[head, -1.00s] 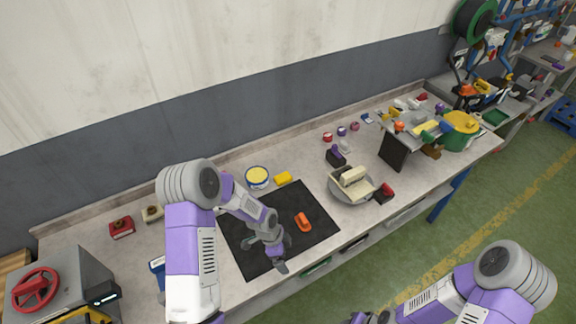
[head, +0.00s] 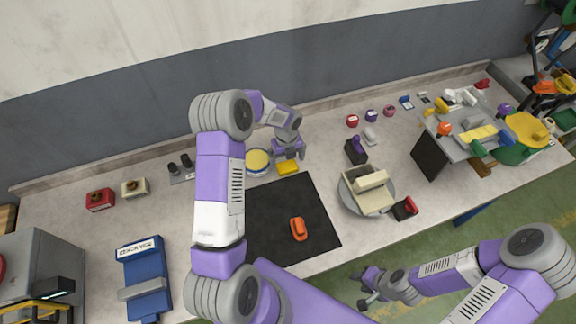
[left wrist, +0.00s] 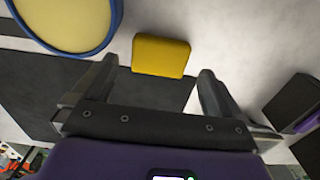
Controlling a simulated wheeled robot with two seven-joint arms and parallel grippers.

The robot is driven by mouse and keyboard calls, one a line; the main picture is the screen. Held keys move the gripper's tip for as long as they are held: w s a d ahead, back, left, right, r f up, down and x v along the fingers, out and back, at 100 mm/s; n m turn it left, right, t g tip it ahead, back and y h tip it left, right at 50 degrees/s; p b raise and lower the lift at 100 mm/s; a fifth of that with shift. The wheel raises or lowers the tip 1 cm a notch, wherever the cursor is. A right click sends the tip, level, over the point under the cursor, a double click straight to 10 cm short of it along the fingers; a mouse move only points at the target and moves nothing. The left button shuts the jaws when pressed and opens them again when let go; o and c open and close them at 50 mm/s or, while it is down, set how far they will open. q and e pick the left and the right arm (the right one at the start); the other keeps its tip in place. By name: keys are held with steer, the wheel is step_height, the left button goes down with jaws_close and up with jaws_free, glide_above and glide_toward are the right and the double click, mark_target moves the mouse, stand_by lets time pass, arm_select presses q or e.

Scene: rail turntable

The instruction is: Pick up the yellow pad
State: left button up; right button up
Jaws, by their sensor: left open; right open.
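The yellow pad (head: 288,168) lies on the bench at the back edge of the black mat (head: 262,212). In the left wrist view the pad (left wrist: 161,55) shows just beyond and between the two fingers. My left gripper (head: 288,154) is open and empty, over the bench right by the pad; the same gripper (left wrist: 155,92) shows its fingers spread wider than the pad. I cannot tell its exact height above the bench. My right gripper (head: 366,290) is open and empty, low in front of the bench, away from the pad.
A round blue-rimmed tub with a yellow top (head: 257,161) stands close left of the pad. An orange object (head: 298,228) lies on the mat. A round grey turntable (head: 346,193) with a cream block and a dark purple-topped block (head: 355,152) stand to the right.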

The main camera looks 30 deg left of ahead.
mark_target(287, 166)
arm_select(q)
step_height(287, 166, down, 4)
steer(key=shift+r, duration=0.2)
steer(key=c, duration=1)
steer(key=shift+o, duration=0.2)
steer(key=shift+r, duration=0.15)
step_height(287, 166, up, 10)
